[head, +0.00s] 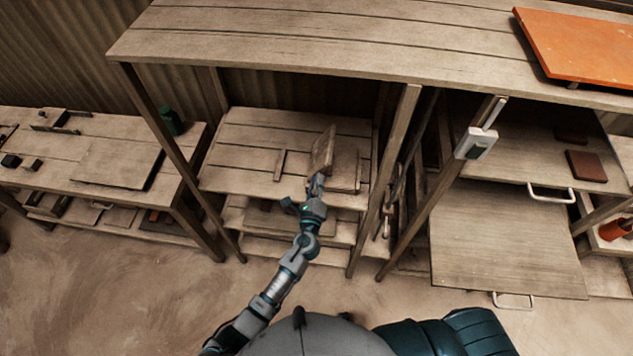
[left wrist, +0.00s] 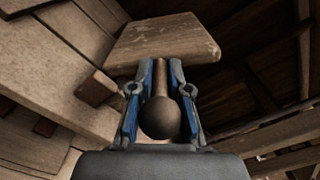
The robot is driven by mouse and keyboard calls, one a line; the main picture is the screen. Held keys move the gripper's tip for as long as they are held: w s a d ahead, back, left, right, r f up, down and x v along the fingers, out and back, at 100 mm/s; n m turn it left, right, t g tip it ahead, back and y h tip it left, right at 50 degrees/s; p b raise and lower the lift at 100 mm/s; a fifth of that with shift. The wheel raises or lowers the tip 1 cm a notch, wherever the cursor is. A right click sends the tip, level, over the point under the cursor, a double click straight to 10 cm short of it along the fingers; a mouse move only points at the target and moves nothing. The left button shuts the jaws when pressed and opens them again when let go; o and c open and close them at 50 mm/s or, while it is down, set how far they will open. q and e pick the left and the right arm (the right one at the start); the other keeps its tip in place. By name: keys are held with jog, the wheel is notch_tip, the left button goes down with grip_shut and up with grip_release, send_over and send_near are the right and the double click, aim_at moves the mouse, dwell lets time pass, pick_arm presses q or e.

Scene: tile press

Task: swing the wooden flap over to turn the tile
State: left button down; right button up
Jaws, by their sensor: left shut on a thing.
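The wooden flap (head: 323,151) stands tilted up on the slatted shelf under the tall table. It also shows in the left wrist view (left wrist: 165,40), ahead of the fingers. My left gripper (head: 315,187) is at the flap's near edge. In the left wrist view my left gripper (left wrist: 160,95) is shut on the flap's handle, a rod with a round dark knob (left wrist: 160,117) between the blue fingers. I cannot make out a tile. My right gripper is not in view.
The slatted shelf (head: 240,150) has bare room to the left. A wooden strip (head: 279,165) stands left of the flap. Table legs (head: 384,180) rise on both sides. A switch box (head: 475,143) hangs on the right post. An orange board (head: 580,45) lies on the table top.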

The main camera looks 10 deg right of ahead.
pick_arm(q)
jog(key=shift+s+f, duration=0.2)
jog(key=shift+f, duration=0.3)
jog(key=c, duration=1.3)
grip_release()
jog(key=shift+o, duration=0.8)
jog(key=shift+d+r, duration=0.1)
jog(key=shift+w+r, duration=0.1)
jog(key=v, duration=1.2)
jog(key=shift+d, duration=0.1)
